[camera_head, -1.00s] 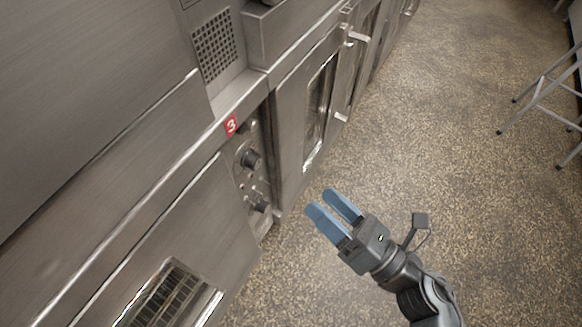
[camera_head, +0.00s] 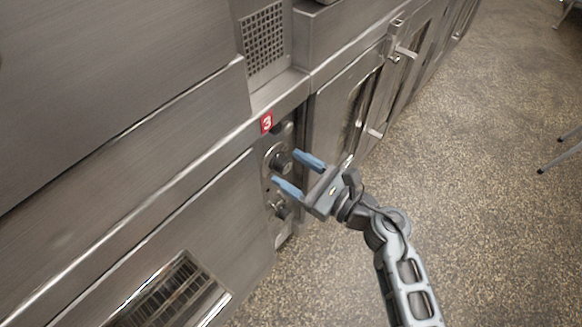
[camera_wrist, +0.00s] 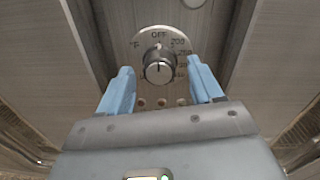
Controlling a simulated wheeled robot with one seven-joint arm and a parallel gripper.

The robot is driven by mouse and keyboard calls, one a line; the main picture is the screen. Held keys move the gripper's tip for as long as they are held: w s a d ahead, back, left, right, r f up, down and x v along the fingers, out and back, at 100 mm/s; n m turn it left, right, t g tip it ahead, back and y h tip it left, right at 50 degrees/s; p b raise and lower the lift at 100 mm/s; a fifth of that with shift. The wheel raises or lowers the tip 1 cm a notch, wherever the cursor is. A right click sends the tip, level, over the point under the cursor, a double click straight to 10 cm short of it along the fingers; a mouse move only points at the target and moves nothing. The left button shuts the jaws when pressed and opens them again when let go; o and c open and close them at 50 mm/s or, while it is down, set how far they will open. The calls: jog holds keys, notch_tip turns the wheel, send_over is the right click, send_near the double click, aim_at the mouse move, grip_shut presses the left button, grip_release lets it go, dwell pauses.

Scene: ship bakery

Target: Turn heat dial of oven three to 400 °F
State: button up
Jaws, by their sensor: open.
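The oven with the red "3" label (camera_head: 266,122) has a narrow control panel at its right edge. A round heat dial (camera_wrist: 159,66) with a dark knob shows in the wrist view, with OFF at the top of its scale, °F to the left and numbers down the right side. The pointer appears to be near OFF. The dial also shows in the head view (camera_head: 281,162). My gripper (camera_head: 299,174) is open, its blue fingers (camera_wrist: 160,92) on either side of the knob. I cannot tell whether they touch it; the knob looks slightly beyond the tips.
A lower knob (camera_head: 280,208) sits below the dial on the same panel. Small round lights (camera_wrist: 162,103) lie under the dial. Oven doors with handles (camera_head: 376,133) run along to the right. Speckled floor (camera_head: 480,180) is open to the right.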

jog(key=shift+w+a, duration=0.25)
jog(key=shift+a, duration=0.15)
jog(key=shift+c, duration=0.2)
jog(key=c, duration=1)
